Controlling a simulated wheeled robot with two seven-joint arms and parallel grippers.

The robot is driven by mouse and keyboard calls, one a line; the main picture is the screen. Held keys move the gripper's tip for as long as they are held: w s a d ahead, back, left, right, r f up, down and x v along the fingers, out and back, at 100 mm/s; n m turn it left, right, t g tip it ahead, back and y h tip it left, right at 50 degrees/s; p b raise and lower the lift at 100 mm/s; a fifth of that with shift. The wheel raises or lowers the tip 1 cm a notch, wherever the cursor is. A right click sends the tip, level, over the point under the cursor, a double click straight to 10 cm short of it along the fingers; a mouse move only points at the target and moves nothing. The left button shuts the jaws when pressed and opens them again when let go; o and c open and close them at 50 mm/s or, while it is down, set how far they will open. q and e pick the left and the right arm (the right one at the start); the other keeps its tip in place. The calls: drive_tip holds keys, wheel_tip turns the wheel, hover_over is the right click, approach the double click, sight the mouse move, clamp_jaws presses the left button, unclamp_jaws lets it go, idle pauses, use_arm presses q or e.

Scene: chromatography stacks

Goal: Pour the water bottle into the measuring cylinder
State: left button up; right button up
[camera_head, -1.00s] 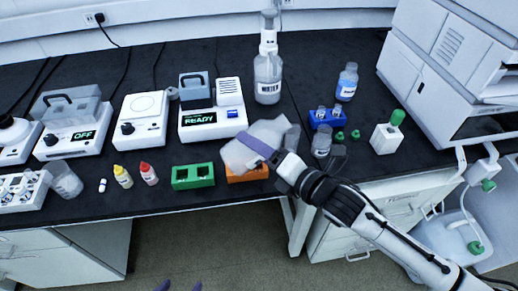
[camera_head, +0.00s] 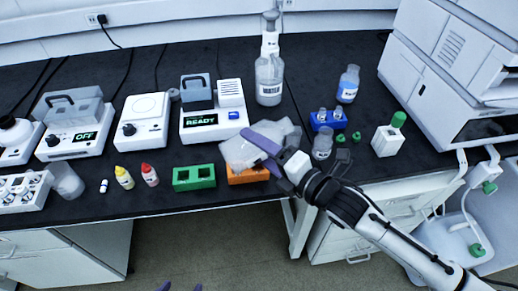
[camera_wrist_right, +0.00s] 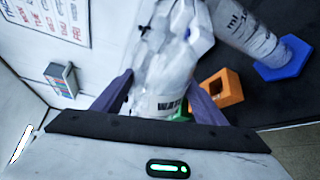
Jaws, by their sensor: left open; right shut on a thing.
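The translucent water bottle (camera_head: 243,152) is held over the orange block by my right gripper (camera_head: 262,143). The right wrist view shows the bottle (camera_wrist_right: 165,65) with part of its "WAT..." label between the purple fingers of my right gripper (camera_wrist_right: 158,95), which is shut on it. The clear measuring cylinder (camera_wrist_right: 242,28), with ml marks and a blue hexagonal base, shows beside the bottle's upper part. I cannot tell if they touch. In the head view I cannot clearly separate the cylinder from the bottle and gripper. My left gripper (camera_head: 180,287) is open; only its purple tips show at the bottom edge.
An orange block (camera_head: 248,176) and a green block (camera_head: 194,178) stand near the bench's front edge. A pump bottle (camera_head: 269,75) stands behind. A blue rack with vials (camera_head: 327,122) and a small glass jar (camera_head: 322,145) are to the right. Several instruments line the left.

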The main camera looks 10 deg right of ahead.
drive_tip(key=shift+r, duration=0.35)
drive_tip(key=shift+r+m+y, duration=0.3)
drive_tip(key=shift+r+m, duration=0.05)
drive_tip(key=shift+m, duration=0.15)
drive_tip(key=shift+r, duration=0.1)
drive_tip(key=shift+r+m+p, duration=0.3)
drive_tip(key=shift+r+m, duration=0.05)
drive_tip(key=shift+m, duration=0.15)
drive_tip(key=shift+n+p, duration=0.3)
drive_tip(key=shift+f+n+p, duration=0.4)
drive_tip(key=shift+f+n, duration=0.2)
drive_tip(key=shift+n, duration=0.1)
drive_tip(key=shift+w+n+h+p, duration=0.1)
drive_tip(key=shift+n+h+p, duration=0.35)
drive_tip(key=shift+n, duration=0.25)
drive_tip(key=shift+d+f+n+h, duration=0.15)
drive_tip(key=shift+n+h, duration=0.3)
drive_tip(key=shift+n, duration=0.25)
